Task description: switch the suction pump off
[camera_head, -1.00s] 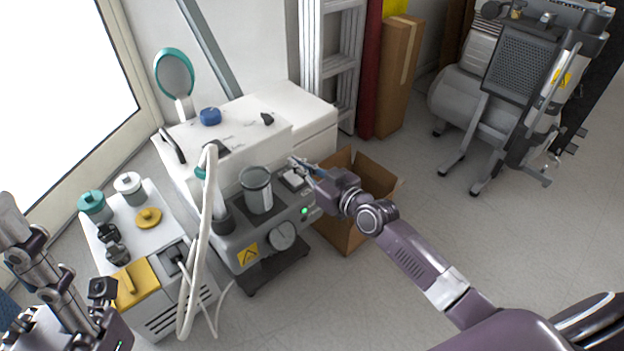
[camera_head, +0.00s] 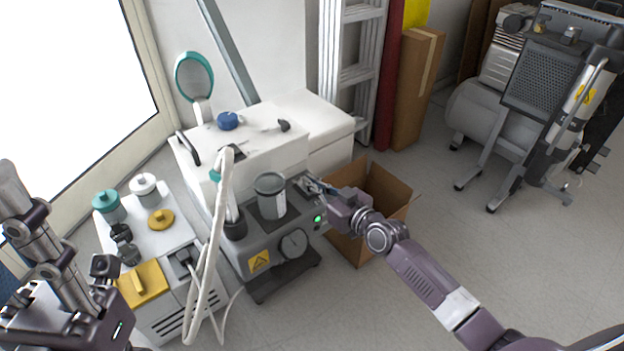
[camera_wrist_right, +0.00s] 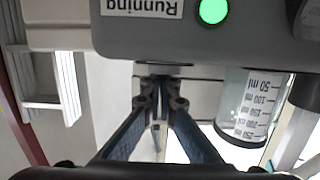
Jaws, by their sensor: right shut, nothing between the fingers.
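The suction pump (camera_head: 288,228) is a grey unit at centre left, with a clear jar (camera_head: 270,194), a round dial (camera_head: 293,243) and a lit green lamp (camera_head: 318,219) on its front. In the right wrist view the green lamp (camera_wrist_right: 212,11) glows beside a "Running" label (camera_wrist_right: 141,5), seen upside down. My right gripper (camera_head: 308,182) is shut and empty at the pump's top right corner, over its switch area, which it mostly hides. Its fingertips (camera_wrist_right: 160,88) meet in the wrist view; contact is unclear. My left gripper (camera_head: 28,225) is at the left edge, its fingers unclear.
A white cabinet (camera_head: 262,150) stands behind the pump. An open cardboard box (camera_head: 385,190) sits right of it, below my right arm. A white cart (camera_head: 165,235) with jars and a hanging white hose (camera_head: 210,250) are at left. Floor at right is clear before a large compressor.

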